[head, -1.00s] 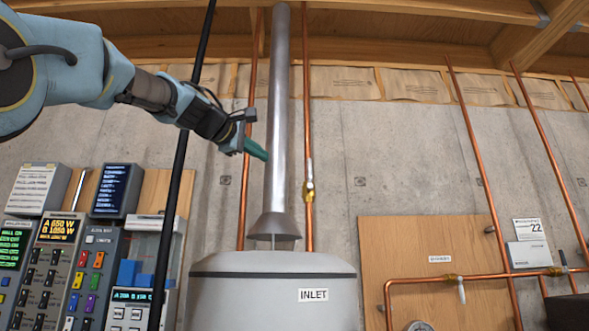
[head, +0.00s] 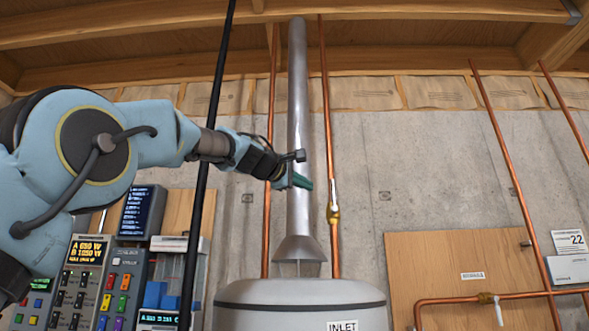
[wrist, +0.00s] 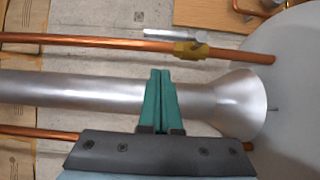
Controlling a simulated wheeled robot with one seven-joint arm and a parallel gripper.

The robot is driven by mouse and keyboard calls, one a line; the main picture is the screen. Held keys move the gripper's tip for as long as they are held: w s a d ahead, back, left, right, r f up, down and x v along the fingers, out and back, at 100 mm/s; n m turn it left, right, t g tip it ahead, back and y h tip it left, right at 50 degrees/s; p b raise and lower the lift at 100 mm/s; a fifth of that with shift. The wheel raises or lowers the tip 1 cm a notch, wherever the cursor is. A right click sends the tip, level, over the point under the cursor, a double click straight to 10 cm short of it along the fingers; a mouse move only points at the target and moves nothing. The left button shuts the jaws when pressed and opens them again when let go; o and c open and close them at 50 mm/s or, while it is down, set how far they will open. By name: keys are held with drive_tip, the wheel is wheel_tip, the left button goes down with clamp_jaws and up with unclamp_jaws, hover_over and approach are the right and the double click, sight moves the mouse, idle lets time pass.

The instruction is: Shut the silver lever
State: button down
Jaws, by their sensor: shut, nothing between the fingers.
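The silver lever (wrist: 177,34) sits on a brass valve (wrist: 192,50) on a vertical copper pipe. In the wrist view it lies nearly in line with that pipe. In the head view the brass valve (head: 333,213) is right of the grey duct, with the lever (head: 332,189) a thin pale strip along the pipe above it. My gripper (head: 306,183) is in front of the duct, left of the lever and at about its height. In the wrist view its green fingers (wrist: 160,73) are shut together, empty, and apart from the lever.
The grey duct (head: 299,130) flares above a round tank (head: 280,290) labelled INLET. Another copper pipe (head: 269,150) runs left of the duct. Control panels (head: 90,285) are lower left, and a second valve (head: 486,298) is lower right.

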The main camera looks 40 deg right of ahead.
sight(334, 195)
drive_tip(key=shift+s+d+p, duration=0.25)
drive_tip(key=shift+d+p, duration=0.1)
drive_tip(key=shift+d, duration=0.4)
drive_tip(key=shift+s+d+p, duration=0.3)
drive_tip(key=shift+d+p, duration=0.05)
drive_tip(key=shift+d, duration=0.4)
drive_tip(key=shift+s+d+p, duration=0.25)
drive_tip(key=shift+d+p, duration=0.1)
drive_tip(key=shift+d, duration=0.4)
